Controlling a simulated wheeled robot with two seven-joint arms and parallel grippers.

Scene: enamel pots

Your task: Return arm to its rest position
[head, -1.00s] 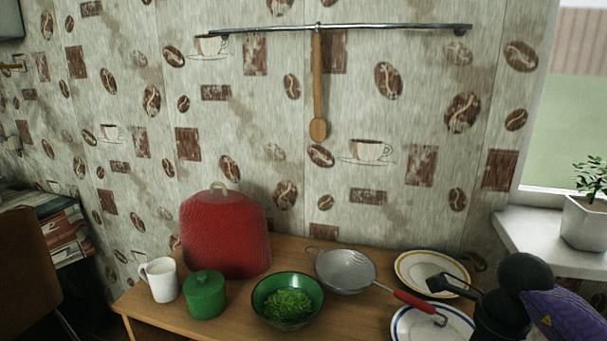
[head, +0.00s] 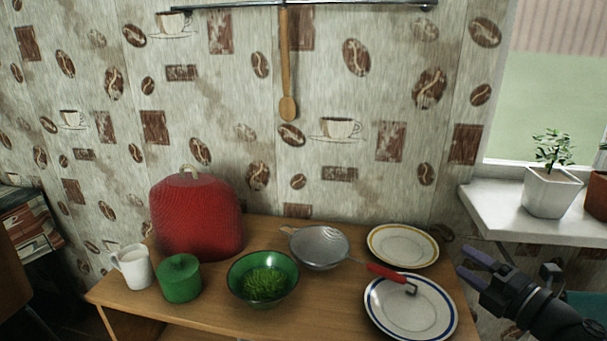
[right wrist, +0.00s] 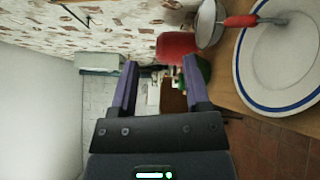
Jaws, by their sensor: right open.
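My right gripper (head: 478,268) is at the lower right of the head view, to the right of the table and below the window sill. Its purple fingers are apart with nothing between them. In the right wrist view the open fingers (right wrist: 158,88) frame the far side of the room, with the table's edge to their right. The gripper is clear of the plates. My left gripper shows in neither view.
The wooden table (head: 210,319) holds a red cover (head: 195,218), white mug (head: 134,268), green lidded pot (head: 180,281), green bowl (head: 240,287), strainer (head: 320,248) and two plates (head: 403,245). A spoon (head: 286,70) hangs above. A potted plant (head: 549,192) stands on the sill (head: 500,218).

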